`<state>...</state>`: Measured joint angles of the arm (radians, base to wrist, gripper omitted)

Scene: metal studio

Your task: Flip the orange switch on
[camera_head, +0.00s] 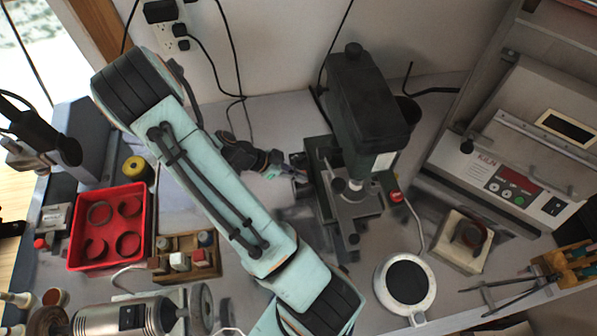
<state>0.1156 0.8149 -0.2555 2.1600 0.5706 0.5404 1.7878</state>
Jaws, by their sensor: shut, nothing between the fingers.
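My gripper (297,172) is shut and empty. It points right, close to the left side of the dark green drill press (366,105), and I cannot tell whether it touches the press. No part is clearly an orange switch. A small red-orange piece (396,196) sits at the right of the drill press base, with a pale cord running from it. The left side of the press near my fingertips is dark and partly hidden by the gripper.
A red tray (76,232) with round pieces and a wooden holder (160,262) with small bottles stand left. A bench grinder (120,316) is at the front left. A kiln unit (512,165) stands right. A round white-rimmed plate (381,290) lies in front.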

